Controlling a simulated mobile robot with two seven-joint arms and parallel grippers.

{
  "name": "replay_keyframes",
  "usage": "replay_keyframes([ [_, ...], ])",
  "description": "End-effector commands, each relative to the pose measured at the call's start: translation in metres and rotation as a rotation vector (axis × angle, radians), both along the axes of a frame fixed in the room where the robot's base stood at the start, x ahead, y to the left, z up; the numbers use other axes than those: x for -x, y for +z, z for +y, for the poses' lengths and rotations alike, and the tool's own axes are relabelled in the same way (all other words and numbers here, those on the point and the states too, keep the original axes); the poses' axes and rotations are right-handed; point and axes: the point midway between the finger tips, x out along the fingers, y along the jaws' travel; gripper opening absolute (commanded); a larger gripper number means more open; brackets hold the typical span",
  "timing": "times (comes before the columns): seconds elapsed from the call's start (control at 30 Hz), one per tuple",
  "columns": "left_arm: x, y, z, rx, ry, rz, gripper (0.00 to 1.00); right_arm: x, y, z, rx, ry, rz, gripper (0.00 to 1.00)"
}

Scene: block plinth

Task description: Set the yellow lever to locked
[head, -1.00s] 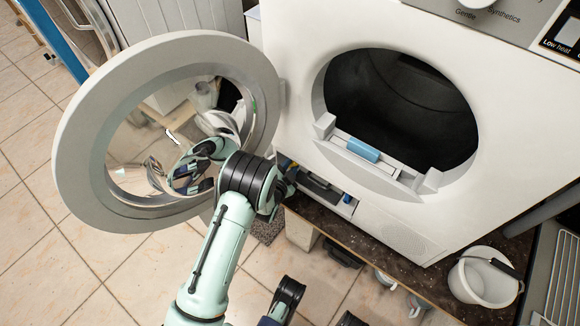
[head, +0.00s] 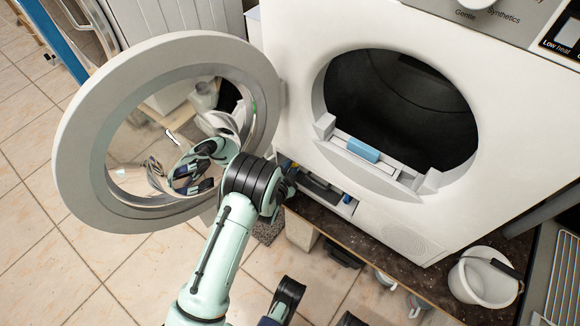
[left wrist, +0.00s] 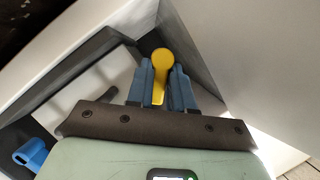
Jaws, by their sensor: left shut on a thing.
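The yellow lever (left wrist: 161,64) stands between the two blue fingers of my left gripper (left wrist: 161,88) in the left wrist view. The fingers are shut on it, and its rounded head shows beyond their tips. The lever sits in a dark-edged recess; its lower part is hidden by the gripper. In the head view my left gripper (head: 289,183) reaches to the opening low on the left of the white dryer (head: 310,215), and my wrist hides the lever there.
The dryer's round door (head: 75,150) stands wide open just behind my left arm. A blue piece (left wrist: 31,154) shows at the lower left of the wrist view. A white bucket (head: 484,277) stands on the dark counter at the right.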

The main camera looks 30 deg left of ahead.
Motion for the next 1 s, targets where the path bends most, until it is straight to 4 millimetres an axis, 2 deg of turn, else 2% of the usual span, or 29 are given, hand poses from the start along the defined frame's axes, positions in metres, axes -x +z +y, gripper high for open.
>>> replay_keyframes([
  [0.17, 0.001, -0.003, -0.003, -0.088, -0.004, -0.003, 0.00, -0.003, 0.001, 0.000, 0.001, 0.001, -0.009, 0.43],
  [0.7, 0.001, -0.013, -0.008, -0.538, -0.005, -0.039, 0.00, -0.006, 0.002, 0.001, 0.002, 0.003, -0.019, 0.43],
  [1.0, 0.001, -0.015, -0.008, -0.703, -0.003, -0.052, 0.00, -0.004, 0.001, 0.000, 0.001, 0.001, -0.011, 0.43],
])
